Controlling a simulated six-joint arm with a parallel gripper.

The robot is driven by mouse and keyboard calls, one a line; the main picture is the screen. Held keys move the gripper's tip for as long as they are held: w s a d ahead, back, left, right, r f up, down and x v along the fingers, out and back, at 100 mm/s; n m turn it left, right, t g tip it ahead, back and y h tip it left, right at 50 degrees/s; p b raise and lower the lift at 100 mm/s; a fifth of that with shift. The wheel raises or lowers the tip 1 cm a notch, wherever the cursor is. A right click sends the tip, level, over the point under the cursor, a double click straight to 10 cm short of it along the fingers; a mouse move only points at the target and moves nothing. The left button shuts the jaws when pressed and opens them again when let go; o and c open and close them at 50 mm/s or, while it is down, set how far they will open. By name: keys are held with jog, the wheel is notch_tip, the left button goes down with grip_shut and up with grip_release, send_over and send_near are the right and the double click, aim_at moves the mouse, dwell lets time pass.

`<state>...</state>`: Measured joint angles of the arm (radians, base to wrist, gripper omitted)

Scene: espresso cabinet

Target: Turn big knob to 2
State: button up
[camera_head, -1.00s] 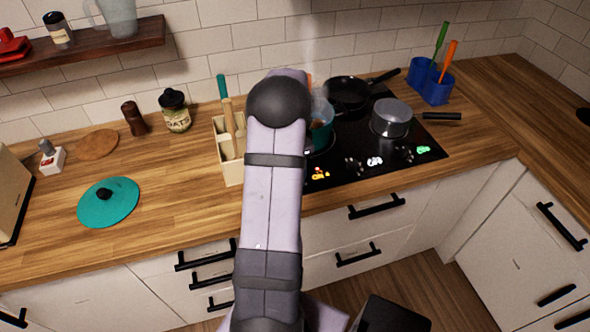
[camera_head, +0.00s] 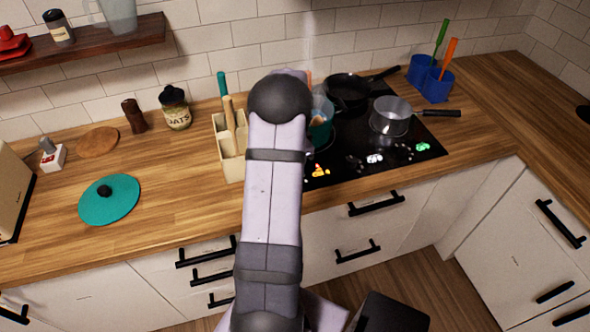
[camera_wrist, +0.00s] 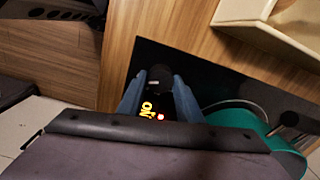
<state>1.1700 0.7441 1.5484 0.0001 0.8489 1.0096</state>
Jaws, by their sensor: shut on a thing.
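A round black knob (camera_wrist: 159,73) with a small pale mark shows in the wrist view, at the edge of the black cooktop. The blue fingers of my gripper (camera_wrist: 157,88) stand on either side of it and are shut on it. A lit yellow-orange display (camera_wrist: 148,108) glows between the fingers. In the head view the cooktop (camera_head: 347,132) is at the right of the counter, with an orange display (camera_head: 318,171) near its front left. My arm hides the gripper and the held knob there. I cannot read the knob's setting.
A teal pot (camera_head: 321,131) stands beside my arm at the cooktop's left. A black frying pan (camera_head: 348,91) and a grey saucepan (camera_head: 391,116) stand on the cooktop. A beige utensil holder (camera_head: 230,150) is close to my arm's left.

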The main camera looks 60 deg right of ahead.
jog(key=n, duration=0.3)
jog(key=shift+n, duration=0.4)
jog(key=n, duration=0.4)
jog(key=shift+n+b, duration=0.3)
jog(key=shift+b, duration=0.05)
jog(key=n, duration=0.3)
jog(key=shift+w+n, duration=0.1)
jog(key=shift+n, duration=0.2)
jog(key=shift+r+n, duration=0.1)
jog(key=shift+n, duration=1.7)
jog(key=o, duration=1)
jog(key=shift+o, duration=0.2)
